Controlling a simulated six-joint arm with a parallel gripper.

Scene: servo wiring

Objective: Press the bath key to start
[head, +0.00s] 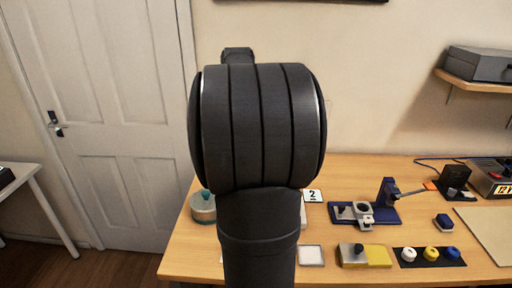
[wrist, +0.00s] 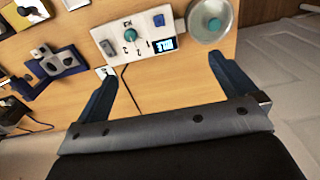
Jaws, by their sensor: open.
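A white control box (wrist: 135,42) lies at the top middle of the wrist view. I cannot tell which part is the bath key. Beside it is a round clear-walled pot (wrist: 208,33) with a teal knob on top; it also shows in the head view (head: 203,210). My gripper (wrist: 162,66) is open and empty, its two blue fingers spread toward the box and pot, apart from both as far as I can tell. In the head view my arm hides the gripper and most of the box.
A dark cable (wrist: 128,88) runs from the box. A white door stands at the left.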

